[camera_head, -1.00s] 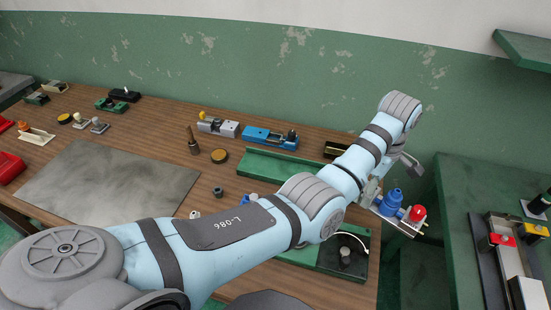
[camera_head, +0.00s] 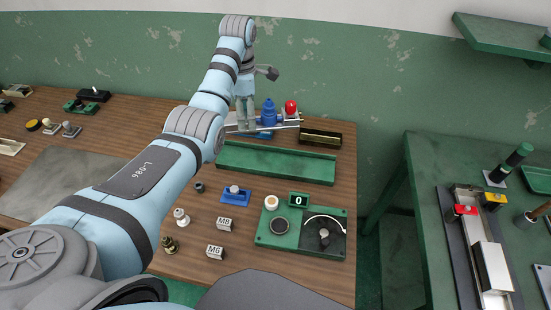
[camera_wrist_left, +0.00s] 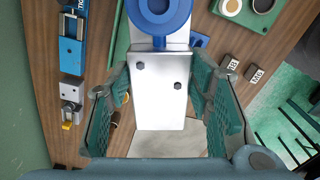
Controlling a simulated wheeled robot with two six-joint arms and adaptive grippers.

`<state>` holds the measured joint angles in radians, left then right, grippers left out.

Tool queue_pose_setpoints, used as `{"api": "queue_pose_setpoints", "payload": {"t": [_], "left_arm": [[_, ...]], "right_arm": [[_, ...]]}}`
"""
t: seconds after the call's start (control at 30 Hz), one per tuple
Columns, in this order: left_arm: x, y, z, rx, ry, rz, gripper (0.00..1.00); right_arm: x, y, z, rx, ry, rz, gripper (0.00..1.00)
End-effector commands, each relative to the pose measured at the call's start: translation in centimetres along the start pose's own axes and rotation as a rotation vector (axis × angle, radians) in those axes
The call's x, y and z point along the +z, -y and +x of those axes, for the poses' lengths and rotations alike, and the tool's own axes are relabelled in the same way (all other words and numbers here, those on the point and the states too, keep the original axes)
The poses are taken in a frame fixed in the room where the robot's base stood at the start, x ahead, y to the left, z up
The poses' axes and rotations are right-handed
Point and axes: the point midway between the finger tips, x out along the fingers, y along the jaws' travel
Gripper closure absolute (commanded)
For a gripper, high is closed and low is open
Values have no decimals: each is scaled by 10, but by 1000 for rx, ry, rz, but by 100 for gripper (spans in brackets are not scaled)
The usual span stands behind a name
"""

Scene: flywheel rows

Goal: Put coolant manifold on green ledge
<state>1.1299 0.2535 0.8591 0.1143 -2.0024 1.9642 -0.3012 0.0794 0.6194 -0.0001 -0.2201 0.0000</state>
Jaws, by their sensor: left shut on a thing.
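The coolant manifold (camera_head: 267,115) is a silver plate with a blue valve body and a red knob. My left gripper (camera_head: 245,119) is shut on the plate's left end and holds it over the back of the wooden table. In the left wrist view the bare metal plate (camera_wrist_left: 160,85) lies between the two green finger pads, with the blue part at the top; the red knob is out of that view. A green ledge (camera_head: 505,35) is fixed to the wall at the upper right, apart from the manifold. My right gripper is not in view.
A long, empty green tray (camera_head: 275,163) lies below the manifold. A black-and-brass box (camera_head: 320,138) stands close to its right. A green dial panel (camera_head: 300,232) is at the front right. A green side table (camera_head: 430,165) holds several parts below the ledge.

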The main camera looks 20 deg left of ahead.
Motion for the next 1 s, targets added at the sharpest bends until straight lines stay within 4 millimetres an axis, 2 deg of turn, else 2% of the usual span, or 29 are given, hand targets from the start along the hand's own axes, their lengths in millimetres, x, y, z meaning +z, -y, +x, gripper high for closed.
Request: {"api": "queue_pose_setpoints", "payload": {"t": [0.13,0.23,0.33,0.43,0.7,0.87,1.0], "left_arm": [[-19,-8,-10,5,5,-59,100],[-22,-10,-1,5,7,-71,100],[-22,-10,26,4,7,-72,100],[-22,-10,63,4,7,-71,100],[-22,-9,132,2,5,-70,100],[-22,-10,151,4,6,-71,100],[-22,-9,177,3,6,-71,100]], "right_arm": [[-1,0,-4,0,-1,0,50],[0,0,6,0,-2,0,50],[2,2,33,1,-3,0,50],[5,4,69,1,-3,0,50],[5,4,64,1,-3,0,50],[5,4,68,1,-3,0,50],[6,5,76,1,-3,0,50]]}}
